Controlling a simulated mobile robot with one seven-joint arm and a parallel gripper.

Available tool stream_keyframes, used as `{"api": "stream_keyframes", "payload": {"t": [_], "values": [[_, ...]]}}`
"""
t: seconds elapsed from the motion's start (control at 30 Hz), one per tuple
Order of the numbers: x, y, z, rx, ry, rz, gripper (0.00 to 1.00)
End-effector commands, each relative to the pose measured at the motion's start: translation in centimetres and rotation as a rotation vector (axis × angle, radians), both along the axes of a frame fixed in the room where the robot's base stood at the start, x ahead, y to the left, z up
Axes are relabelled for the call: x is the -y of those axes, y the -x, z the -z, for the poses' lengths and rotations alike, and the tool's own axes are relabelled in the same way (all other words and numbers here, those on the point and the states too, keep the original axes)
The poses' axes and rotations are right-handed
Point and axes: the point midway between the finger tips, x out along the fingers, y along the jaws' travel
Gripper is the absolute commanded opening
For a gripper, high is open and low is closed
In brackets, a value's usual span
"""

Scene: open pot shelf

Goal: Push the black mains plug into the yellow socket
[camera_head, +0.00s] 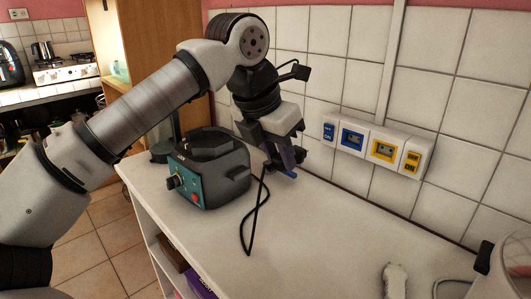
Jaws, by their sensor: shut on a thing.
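The yellow socket (383,149) is in a white wall strip on the tiles, right of centre. My gripper (284,168) is above the shelf top, left of the strip and apart from it. It is shut on the black mains plug, which is mostly hidden between the fingers. The plug's black cord (258,210) hangs from the gripper and loops down onto the white top. The plug's pins and their direction cannot be made out.
A blue socket (352,139) sits left of the yellow one, with a blue switch (329,132) and a yellow switch (411,161) at the strip's ends. A dark appliance (225,178) with a teal panel stands left of my gripper. The white top (325,235) is clear in the middle.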

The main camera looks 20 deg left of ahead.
Motion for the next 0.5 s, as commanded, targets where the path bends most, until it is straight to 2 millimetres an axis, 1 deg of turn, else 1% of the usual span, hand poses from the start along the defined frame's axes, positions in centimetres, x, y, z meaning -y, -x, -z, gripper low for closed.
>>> {"api": "stream_keyframes", "payload": {"t": [0.5], "values": [[4.0, -1.5, 0.0, 0.0, -0.001, 0.003, 0.0]]}}
